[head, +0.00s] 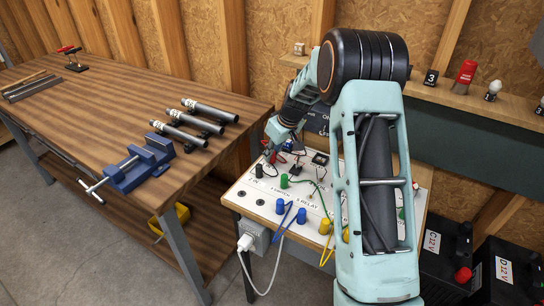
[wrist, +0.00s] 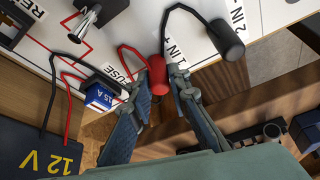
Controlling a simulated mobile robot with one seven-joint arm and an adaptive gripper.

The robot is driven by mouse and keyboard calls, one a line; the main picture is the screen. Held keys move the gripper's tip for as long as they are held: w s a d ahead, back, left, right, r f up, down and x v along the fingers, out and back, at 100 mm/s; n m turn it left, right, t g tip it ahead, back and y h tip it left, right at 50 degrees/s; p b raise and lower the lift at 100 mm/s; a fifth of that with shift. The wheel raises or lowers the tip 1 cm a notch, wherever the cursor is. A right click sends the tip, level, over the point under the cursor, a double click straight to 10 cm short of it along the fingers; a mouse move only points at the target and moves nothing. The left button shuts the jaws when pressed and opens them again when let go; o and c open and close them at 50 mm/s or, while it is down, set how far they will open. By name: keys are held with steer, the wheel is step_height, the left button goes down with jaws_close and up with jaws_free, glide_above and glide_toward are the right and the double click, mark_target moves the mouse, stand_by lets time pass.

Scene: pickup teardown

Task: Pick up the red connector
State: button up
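The red connector (wrist: 157,76) is a short red plug with a red lead, at the board edge near the FUSE and 1 IN labels in the wrist view. My gripper (wrist: 160,84) has its two fingertips on either side of it, apart, with a narrow gap seeming to show on each side. In the head view my gripper (head: 270,153) points down at the back left of the white board (head: 268,215). The red connector cannot be made out clearly there, close to the fingers.
A black connector (wrist: 228,40) lies to the right of the red one. A blue 15 A fuse (wrist: 98,97) and a 12 V box (wrist: 35,150) are to the left. A wooden bench with a blue vise (head: 140,165) stands left of the board.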

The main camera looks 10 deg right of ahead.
jaws_close()
steer(key=shift+r, duration=0.4)
step_height(320, 180, up, 2)
steer(key=shift+r, duration=0.25)
steer(key=s+r+b, duration=0.2)
steer(key=s+r, duration=0.7)
steer(key=s, duration=0.5)
steer(key=shift+r+b, duration=0.3)
steer(key=shift+r, duration=0.05)
